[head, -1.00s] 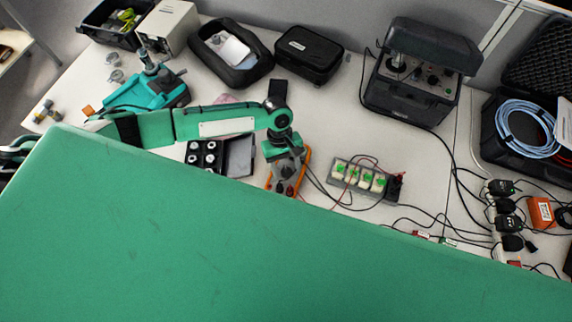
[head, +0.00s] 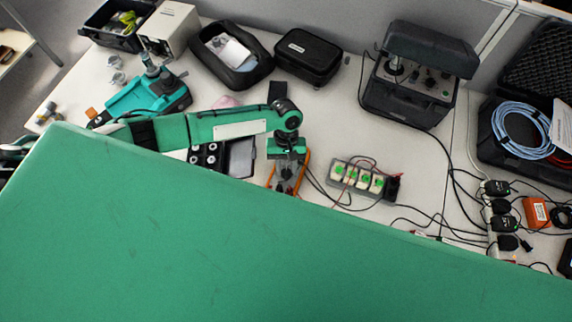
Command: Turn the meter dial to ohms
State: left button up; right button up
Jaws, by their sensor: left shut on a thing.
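The meter (head: 304,172) has an orange case and lies on the white table, just beyond the edge of my large green body panel. My left gripper (head: 288,183) is over the meter's face, pointing down, and is shut on the meter dial. The dial itself is hidden under the fingers, so its setting cannot be read. Black leads run from the meter toward the right. My right gripper is not in view.
A battery holder (head: 362,180) with several green-marked cells lies to the right. An open case with round pieces (head: 209,157) sits close on the left. Black cases (head: 309,54) and a calibrator unit (head: 416,78) stand behind. Cables cross the right side.

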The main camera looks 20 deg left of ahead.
pick_arm(q)
jog(key=m+y+p, duration=0.1)
jog(key=m, duration=0.1)
jog(key=shift+d+m, duration=0.1)
jog(key=shift+m, duration=0.8)
jog(key=shift+y, duration=0.3)
jog(key=o, duration=1)
jog(key=shift+w+r, duration=0.1)
jog(key=shift+b+v, duration=1.4)
jog(key=shift+v, duration=5.4)
